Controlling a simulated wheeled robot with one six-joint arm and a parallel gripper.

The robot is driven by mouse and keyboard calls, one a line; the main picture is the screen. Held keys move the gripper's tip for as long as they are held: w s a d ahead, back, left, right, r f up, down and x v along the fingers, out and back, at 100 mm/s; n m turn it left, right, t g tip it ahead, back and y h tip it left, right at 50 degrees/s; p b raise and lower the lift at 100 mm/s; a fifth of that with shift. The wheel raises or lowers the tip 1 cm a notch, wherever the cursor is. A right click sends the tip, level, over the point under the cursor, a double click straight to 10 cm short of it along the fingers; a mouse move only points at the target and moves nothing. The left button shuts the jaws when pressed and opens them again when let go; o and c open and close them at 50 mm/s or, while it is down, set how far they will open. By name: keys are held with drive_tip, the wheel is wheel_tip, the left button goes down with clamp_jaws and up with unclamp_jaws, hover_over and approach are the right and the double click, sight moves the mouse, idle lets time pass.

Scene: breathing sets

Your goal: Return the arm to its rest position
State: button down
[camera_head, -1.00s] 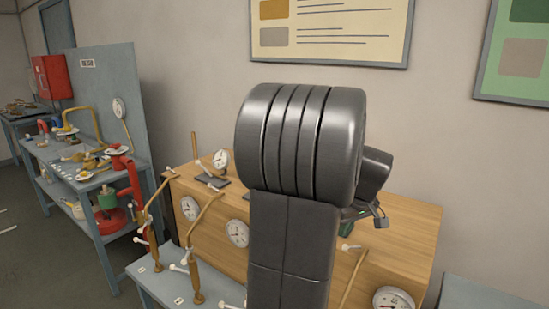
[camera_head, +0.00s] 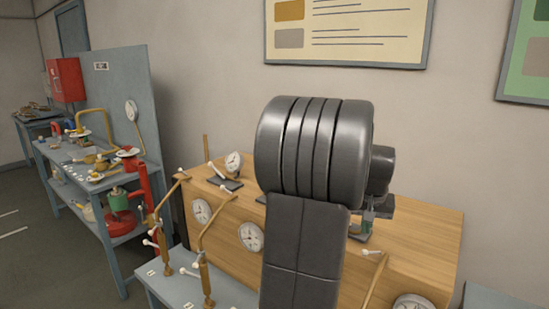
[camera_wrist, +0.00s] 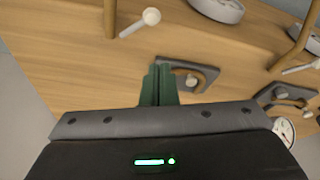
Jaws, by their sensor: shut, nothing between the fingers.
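My gripper (camera_wrist: 157,84) shows in the wrist view as two green fingers pressed together with nothing between them. It points at the wooden panel (camera_wrist: 85,75), close to a dark plate with a knob (camera_wrist: 186,76). In the head view my arm rises in front of the panel (camera_head: 420,250) and hides its middle. A small green part of my gripper (camera_head: 367,219) shows to the right of the arm; the fingertips are too small to make out there.
Gauges (camera_head: 249,237) and brown pipes with white-handled valves (camera_head: 203,270) stand along the panel front. A small gauge (camera_head: 233,161) stands on top. A blue-grey workbench (camera_head: 92,183) with tools and a red device is at the left. Open floor (camera_head: 30,235) lies at the far left.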

drive_tip(key=shift+w+d+f+m, duration=0.15)
drive_tip(key=shift+w+m, duration=0.3)
drive_tip(key=shift+m, duration=0.25)
drive_tip(key=shift+h, duration=0.3)
drive_tip(key=shift+b+v, duration=0.35)
drive_tip(key=shift+v, duration=2.35)
drive_tip(key=shift+w, duration=0.1)
